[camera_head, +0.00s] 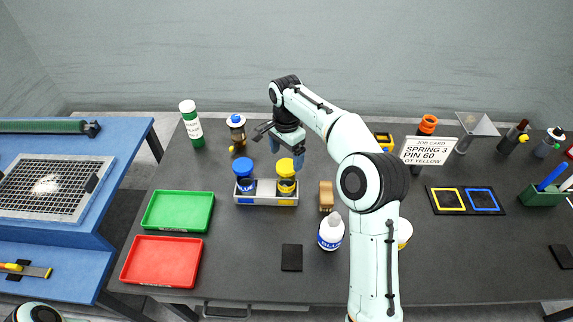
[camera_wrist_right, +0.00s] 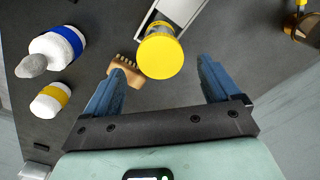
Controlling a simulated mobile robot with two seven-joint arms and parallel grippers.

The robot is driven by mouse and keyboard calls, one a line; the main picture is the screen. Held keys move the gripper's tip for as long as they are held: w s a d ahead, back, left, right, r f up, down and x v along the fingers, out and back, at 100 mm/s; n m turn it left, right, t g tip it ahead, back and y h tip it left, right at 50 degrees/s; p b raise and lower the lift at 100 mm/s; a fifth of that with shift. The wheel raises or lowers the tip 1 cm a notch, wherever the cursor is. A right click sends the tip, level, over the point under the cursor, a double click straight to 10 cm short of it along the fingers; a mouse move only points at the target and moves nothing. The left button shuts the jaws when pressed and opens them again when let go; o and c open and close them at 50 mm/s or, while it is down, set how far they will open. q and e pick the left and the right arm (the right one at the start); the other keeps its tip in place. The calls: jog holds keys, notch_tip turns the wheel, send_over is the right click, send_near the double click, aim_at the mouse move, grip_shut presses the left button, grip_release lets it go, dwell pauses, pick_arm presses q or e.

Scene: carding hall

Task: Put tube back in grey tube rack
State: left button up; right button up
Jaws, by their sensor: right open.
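The grey tube rack (camera_head: 265,201) stands on the dark bench in the head view. A tube with a blue cap (camera_head: 244,170) is upright in its left part. A tube with a yellow cap (camera_head: 286,165) is upright in its right part. My right gripper (camera_head: 285,157) is open above the rack, by the yellow cap. In the right wrist view the yellow cap (camera_wrist_right: 160,55) lies between and ahead of the open fingers, without visible contact. The rack (camera_wrist_right: 150,22) shows partly behind it. My left gripper is out of view.
A wooden brush (camera_head: 326,196) and a white glue bottle (camera_head: 331,232) stand right of the rack. Green (camera_head: 178,211) and red (camera_head: 161,261) trays lie to the left. A blue-topped bottle (camera_head: 237,128) stands behind. Bench in front of the rack is mostly clear.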

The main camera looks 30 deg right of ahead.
notch_tip(320, 180, up, 5)
jog(key=shift+r, duration=0.15)
jog(key=shift+s, duration=0.1)
dwell(0.5)
